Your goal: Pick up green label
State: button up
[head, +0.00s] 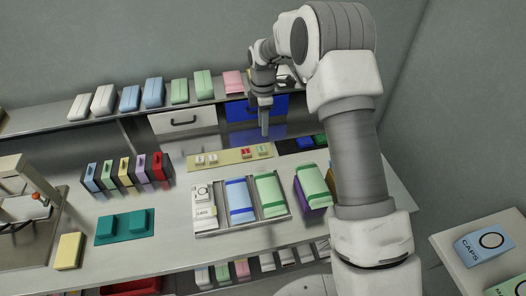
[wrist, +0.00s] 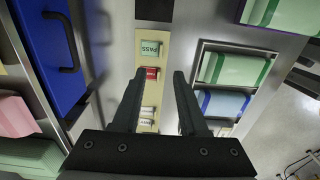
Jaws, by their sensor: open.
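A small green label block (wrist: 151,48) marked PASS lies on a pale yellow strip (wrist: 146,100). In the head view the green label (head: 262,149) is at the strip's right end, next to a red label (head: 246,152). My gripper (head: 265,132) hangs above the back of the bench, near that end of the strip. In the wrist view my gripper (wrist: 160,73) is open with nothing between its fingers. The green label shows beyond the fingertips, apart from them. The red label (wrist: 151,73) shows between the fingertips' lines of sight.
White labels (head: 206,160) lie at the strip's left end. A metal tray (head: 240,229) with white, blue and green packs stands in front. A green-topped pack (head: 313,184) stands right of it. A blue drawer (head: 240,110) and a loaded shelf (head: 100,119) are behind.

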aim_at(263, 151)
notch_tip(263, 151, down, 11)
jog(key=shift+s+f+p, duration=0.1)
jog(key=shift+p, duration=0.3)
grip_shut()
dwell(1.5)
